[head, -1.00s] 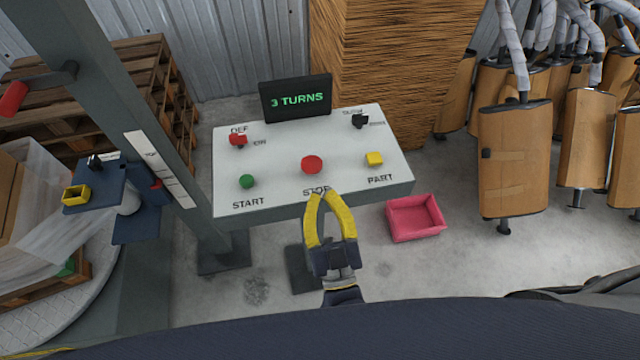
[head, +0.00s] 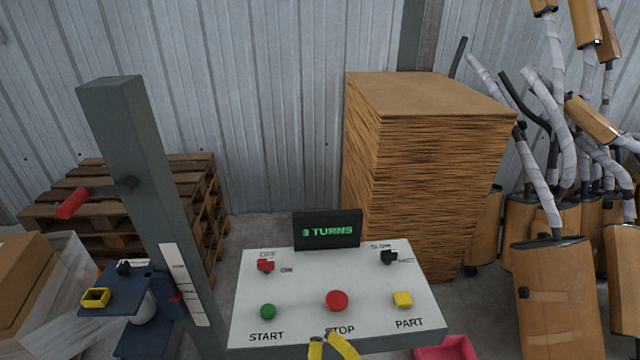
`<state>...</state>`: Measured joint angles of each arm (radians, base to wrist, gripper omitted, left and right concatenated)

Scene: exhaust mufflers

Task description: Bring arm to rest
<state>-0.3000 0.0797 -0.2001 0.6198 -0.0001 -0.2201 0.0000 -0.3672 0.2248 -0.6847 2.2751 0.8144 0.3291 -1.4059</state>
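My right gripper (head: 333,347) shows only by its yellow fingertips at the bottom edge, just in front of the control panel (head: 240,328), below the STOP label. The tips are close together and nothing shows between them; the rest of the gripper is out of the frame. The panel carries a green START button (head: 267,311), a red STOP button (head: 337,300), a yellow PART button (head: 402,299), a red switch (head: 265,265) and a black switch (head: 388,257). The display (head: 327,230) reads "3 TURNS". My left gripper is not in view.
A grey post (head: 150,180) with a red handle (head: 72,203) and a blue carriage (head: 125,290) stands left of the panel. A wrapped load (head: 50,280) and pallets (head: 190,190) are at the left. A cardboard stack (head: 430,150), mufflers (head: 555,290) and a pink bin (head: 447,350) are at the right.

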